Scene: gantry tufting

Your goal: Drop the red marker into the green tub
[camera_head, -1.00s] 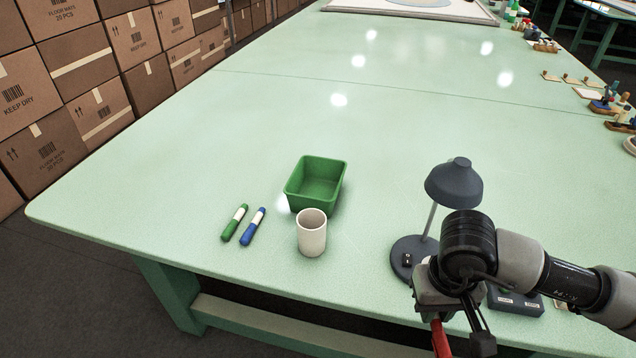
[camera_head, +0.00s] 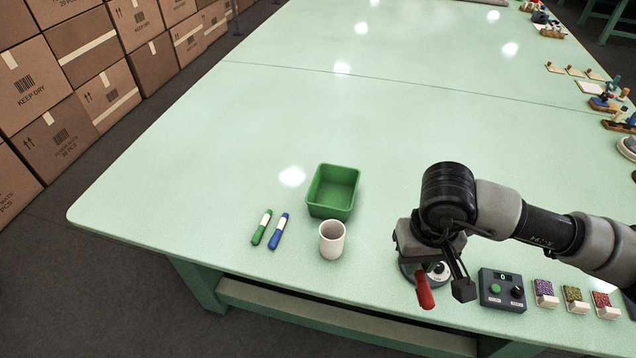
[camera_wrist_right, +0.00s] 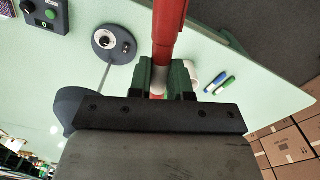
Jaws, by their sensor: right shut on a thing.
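The red marker (camera_head: 424,290) is in my right gripper (camera_head: 440,285), hanging down near the table's front edge. In the right wrist view the red marker (camera_wrist_right: 168,35) stands between the two fingers (camera_wrist_right: 168,78), which are shut on it. The green tub (camera_head: 333,190) sits on the table to the left of the gripper, open at the top and empty. The tub is well apart from the marker. My left gripper is not in view.
A white cup (camera_head: 332,240) stands just in front of the tub. A green marker (camera_head: 262,227) and a blue marker (camera_head: 278,231) lie left of it. A lamp (camera_wrist_right: 72,105) is by my gripper; a control box (camera_head: 502,290) is to its right. The table behind the tub is clear.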

